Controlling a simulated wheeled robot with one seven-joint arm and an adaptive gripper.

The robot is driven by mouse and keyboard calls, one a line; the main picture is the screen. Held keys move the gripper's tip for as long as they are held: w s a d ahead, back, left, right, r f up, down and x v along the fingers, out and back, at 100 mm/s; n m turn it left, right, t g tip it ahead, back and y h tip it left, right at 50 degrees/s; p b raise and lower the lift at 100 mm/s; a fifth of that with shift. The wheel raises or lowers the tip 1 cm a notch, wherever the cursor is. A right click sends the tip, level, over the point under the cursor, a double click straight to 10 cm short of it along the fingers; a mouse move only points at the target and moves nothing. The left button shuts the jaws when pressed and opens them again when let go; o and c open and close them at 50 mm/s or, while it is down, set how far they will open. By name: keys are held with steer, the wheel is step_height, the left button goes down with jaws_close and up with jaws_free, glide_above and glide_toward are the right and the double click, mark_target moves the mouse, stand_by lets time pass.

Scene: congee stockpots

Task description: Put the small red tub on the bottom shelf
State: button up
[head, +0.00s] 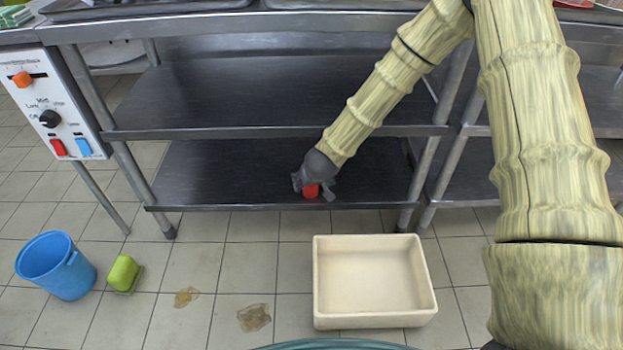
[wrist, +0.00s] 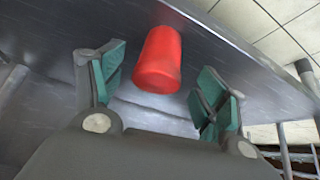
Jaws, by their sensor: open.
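The small red tub (head: 311,191) is at the front part of the dark bottom shelf (head: 220,175), near its front edge. In the wrist view the red tub (wrist: 158,60) appears resting on the shelf surface, ahead of and between the finger pads. My gripper (head: 318,186) is over the bottom shelf, right at the tub. In the wrist view my gripper (wrist: 160,95) is open, with a gap between each green pad and the tub. Part of the tub is hidden behind the gripper in the head view.
A middle shelf (head: 200,100) lies above the bottom one, with metal legs at the ends. A cream bin (head: 425,310) stands on the floor in front. A blue bucket (head: 70,275) and a green block (head: 122,273) are at the left. Brown stains mark the floor.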

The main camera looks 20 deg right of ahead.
steer(key=p+v, duration=0.3)
steer(key=v, duration=0.4)
